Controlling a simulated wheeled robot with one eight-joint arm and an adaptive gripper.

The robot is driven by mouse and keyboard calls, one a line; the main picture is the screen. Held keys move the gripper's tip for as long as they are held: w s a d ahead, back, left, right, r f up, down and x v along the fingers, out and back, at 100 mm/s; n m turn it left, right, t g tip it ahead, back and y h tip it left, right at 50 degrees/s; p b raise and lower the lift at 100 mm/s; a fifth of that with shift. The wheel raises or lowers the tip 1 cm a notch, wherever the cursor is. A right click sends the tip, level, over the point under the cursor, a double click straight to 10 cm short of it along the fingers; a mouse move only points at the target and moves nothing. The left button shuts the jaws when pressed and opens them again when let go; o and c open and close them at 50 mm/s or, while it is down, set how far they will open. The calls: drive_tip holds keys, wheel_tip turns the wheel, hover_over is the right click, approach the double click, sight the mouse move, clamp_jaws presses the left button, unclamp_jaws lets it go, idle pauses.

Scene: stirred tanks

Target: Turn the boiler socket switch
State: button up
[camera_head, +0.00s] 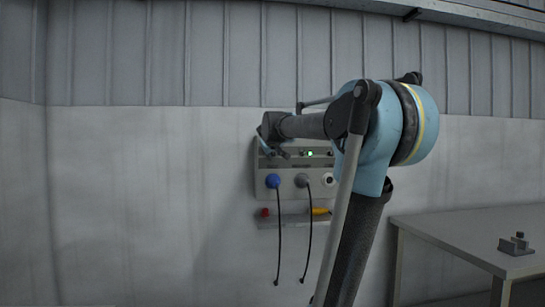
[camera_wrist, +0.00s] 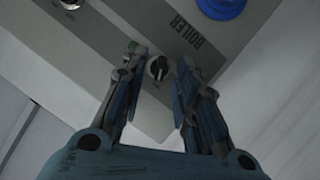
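The boiler socket switch is a small dark round knob (camera_wrist: 158,67) with a light mark, on the grey panel near the word BOILER, in the wrist view. My gripper (camera_wrist: 161,62) is open, with one finger on either side of the knob. A gap shows between the knob and each finger; I cannot tell how far the tips are from the panel. In the head view my gripper (camera_head: 270,143) is at the upper left of the wall panel (camera_head: 286,162), and it hides the switch there.
The panel carries a blue plug (camera_head: 273,181) and a grey plug (camera_head: 301,180) with hanging black cables, a pale socket (camera_head: 328,180) and a green light (camera_head: 310,154). A small ledge below holds red (camera_head: 265,212) and yellow (camera_head: 320,211) items. A table (camera_head: 450,232) stands at right.

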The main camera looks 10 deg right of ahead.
drive_tip(key=shift+w+d+f, duration=0.1)
drive_tip(key=shift+w+f, duration=0.1)
drive_tip(key=shift+w, duration=0.3)
drive_tip(key=shift+c, duration=0.3)
clamp_jaws()
drive_tip(key=shift+n, duration=0.3)
drive_tip(key=shift+o, duration=0.3)
unclamp_jaws()
drive_tip(key=shift+s, duration=0.1)
